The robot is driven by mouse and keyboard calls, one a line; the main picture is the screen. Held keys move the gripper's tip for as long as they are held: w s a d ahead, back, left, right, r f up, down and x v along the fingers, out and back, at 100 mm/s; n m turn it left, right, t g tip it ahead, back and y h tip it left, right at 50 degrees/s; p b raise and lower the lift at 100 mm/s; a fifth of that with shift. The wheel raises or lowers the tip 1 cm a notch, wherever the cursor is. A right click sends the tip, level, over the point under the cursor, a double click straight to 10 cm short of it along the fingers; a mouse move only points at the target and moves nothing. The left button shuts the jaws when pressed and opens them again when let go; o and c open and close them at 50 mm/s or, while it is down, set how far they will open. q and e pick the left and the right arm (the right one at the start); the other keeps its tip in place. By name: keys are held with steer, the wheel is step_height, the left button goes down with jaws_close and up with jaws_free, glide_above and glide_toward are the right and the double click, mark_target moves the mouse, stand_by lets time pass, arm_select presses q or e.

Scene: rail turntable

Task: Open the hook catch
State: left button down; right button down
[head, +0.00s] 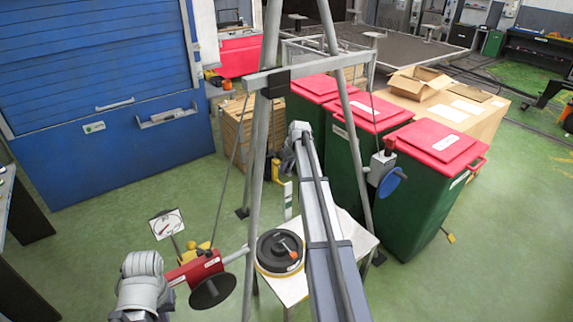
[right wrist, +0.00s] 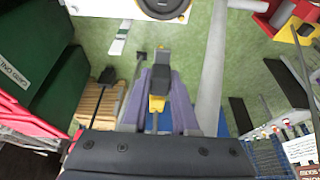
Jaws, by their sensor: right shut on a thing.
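My right arm reaches up the middle of the head view, and its gripper (head: 277,170) is beside the grey pole frame (head: 259,150), small and partly hidden. In the right wrist view the purple fingers of my right gripper (right wrist: 158,85) are closed around a small part with a yellow block (right wrist: 157,104) and a dark grey upper piece (right wrist: 161,65). This part looks like the hook catch; whether its hook is engaged I cannot tell. A grey arm joint of mine shows at the lower left of the head view; my left gripper cannot be made out.
A red cylinder (head: 196,269) with a dark disc is at lower left. Green bins (head: 420,205) with red lids stand right, a wooden crate (head: 237,130) behind. Green floor is open at far right.

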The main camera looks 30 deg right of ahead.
mark_target(289, 169)
steer(key=shift+w+r+g+p, duration=0.1)
steer(key=shift+r+g+p, duration=0.2)
steer(key=shift+g, duration=0.3)
steer(key=c, duration=0.7)
jaws_free()
steer(key=p+v, duration=0.7)
steer(key=p, duration=0.1)
steer(key=shift+r, duration=0.4)
steer(key=shift+f, duration=0.1)
